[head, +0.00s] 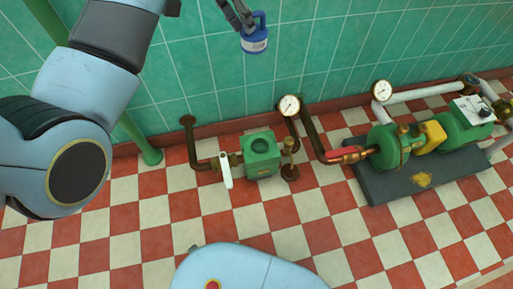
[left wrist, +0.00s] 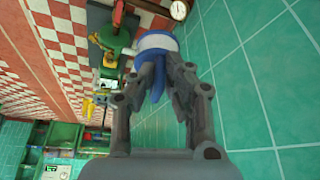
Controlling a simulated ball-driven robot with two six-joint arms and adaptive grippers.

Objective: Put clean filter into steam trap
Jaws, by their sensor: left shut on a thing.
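The clean filter (head: 255,40), a blue cylinder with a white band and a blue handle, hangs at the top of the head view, in front of the green tiled wall. My left gripper (head: 240,16) is shut on its handle. In the left wrist view the filter (left wrist: 157,42) is between the fingertips of the gripper (left wrist: 162,75). The steam trap (head: 262,157) is a green box on the pipe low at the wall, with a round dark opening in its top. The filter is high above it and apart from it. My right gripper is not in view.
A valve with a white lever (head: 225,170) is left of the trap. A pressure gauge (head: 289,106) stands behind the trap, to its right. A green pump (head: 388,148) sits on a dark base (head: 400,186) at right. The checkered floor in front is clear.

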